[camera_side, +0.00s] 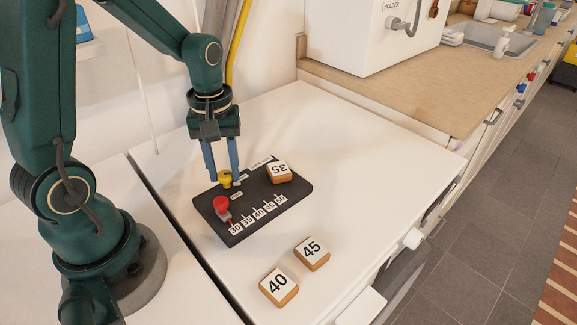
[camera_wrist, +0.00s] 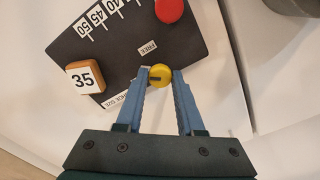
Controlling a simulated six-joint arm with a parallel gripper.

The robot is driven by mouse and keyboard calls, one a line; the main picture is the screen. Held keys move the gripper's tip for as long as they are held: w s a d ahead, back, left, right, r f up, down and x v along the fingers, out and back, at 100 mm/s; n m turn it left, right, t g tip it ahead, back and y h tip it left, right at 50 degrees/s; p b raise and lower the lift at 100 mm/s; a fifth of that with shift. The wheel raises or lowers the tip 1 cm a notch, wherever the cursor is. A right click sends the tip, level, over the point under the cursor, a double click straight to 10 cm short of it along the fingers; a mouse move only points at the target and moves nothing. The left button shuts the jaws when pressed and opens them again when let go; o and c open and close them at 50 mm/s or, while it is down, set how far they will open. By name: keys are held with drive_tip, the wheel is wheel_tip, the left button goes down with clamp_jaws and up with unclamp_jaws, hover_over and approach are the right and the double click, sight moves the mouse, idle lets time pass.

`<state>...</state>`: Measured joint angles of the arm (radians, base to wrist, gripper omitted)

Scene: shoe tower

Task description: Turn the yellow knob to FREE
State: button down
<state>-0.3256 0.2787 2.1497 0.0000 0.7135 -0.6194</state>
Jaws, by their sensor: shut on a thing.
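The yellow knob (camera_side: 225,179) stands near the back left edge of a black board (camera_side: 262,211). In the wrist view the yellow knob (camera_wrist: 160,76) is between my blue fingertips, with a dark mark across its top. My gripper (camera_side: 224,175) points down and is shut on the knob; it also shows in the wrist view (camera_wrist: 161,75). A small white label reading FREE (camera_wrist: 147,48) lies on the board beside the knob. Another white label near the knob is partly hidden by a finger.
A red knob (camera_side: 221,206) stands on the board next to a number scale. A wooden block marked 35 (camera_side: 278,172) sits on the board. Blocks marked 45 (camera_side: 312,252) and 40 (camera_side: 279,286) lie on the white table (camera_side: 375,150). The table right of the board is clear.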

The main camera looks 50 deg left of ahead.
sight(225, 174)
drive_tip(key=m, duration=0.5)
drive_tip(key=shift+m, duration=0.3)
drive_tip(key=m, duration=0.5)
idle(0.4)
drive_tip(key=c, duration=0.5)
unclamp_jaws()
drive_tip(key=shift+r, duration=2.6)
